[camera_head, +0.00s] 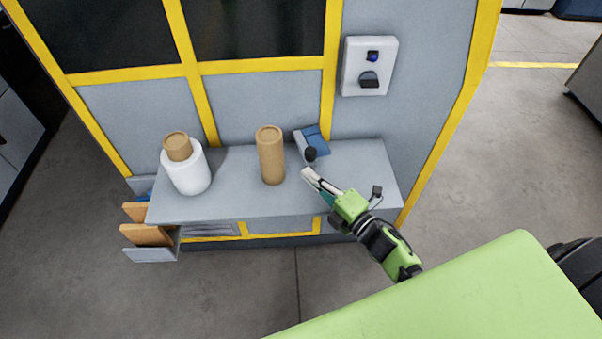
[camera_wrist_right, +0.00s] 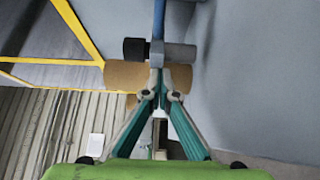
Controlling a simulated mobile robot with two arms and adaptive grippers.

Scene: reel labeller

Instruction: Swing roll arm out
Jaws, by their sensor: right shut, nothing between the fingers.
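A blue arm-like part (camera_head: 312,139) with a black knob-like end (camera_head: 310,154) sits at the back of the grey shelf, against the machine wall. In the right wrist view a blue bar (camera_wrist_right: 159,18) carries a black and grey cylinder (camera_wrist_right: 135,48) just ahead of the fingers. My right gripper (camera_head: 307,174) is shut and empty, its tips over the shelf and just in front of the black end. It also shows in the right wrist view (camera_wrist_right: 160,90). I cannot tell whether it touches the part. My left gripper is not in view.
A brown cardboard tube (camera_head: 271,157) stands on the shelf (camera_head: 229,204) left of my right gripper. A white roll with a cardboard core (camera_head: 187,170) stands farther left. A switch box (camera_head: 369,66) is on the wall above right. The shelf's right end is clear.

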